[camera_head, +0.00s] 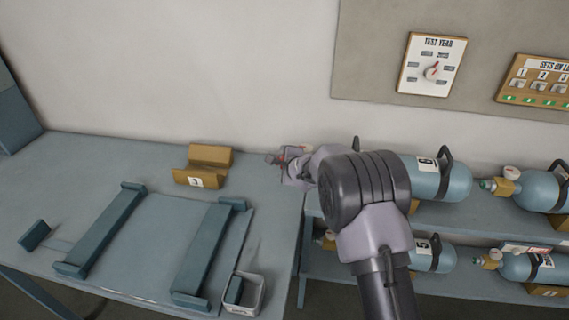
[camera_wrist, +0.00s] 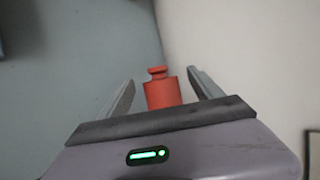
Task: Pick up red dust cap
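The red dust cap (camera_wrist: 162,92) is a small cylinder with a knob on top. In the wrist view it is between the two fingers of my gripper (camera_wrist: 161,88), with a visible gap on each side. The fingers are open and do not touch it. In the head view my gripper (camera_head: 281,160) is over the right back part of the workbench, near the wall. A bit of red shows at its fingers there, and the arm hides most of the area around it.
A yellow cradle (camera_head: 195,180) marked with a number stands on the workbench (camera_head: 80,165), left of my gripper. Blue rails (camera_head: 100,230) and a small open box (camera_head: 259,295) are nearer. Gas cylinders (camera_head: 440,182) lie on racks at the right. A wall (camera_head: 200,70) is close behind.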

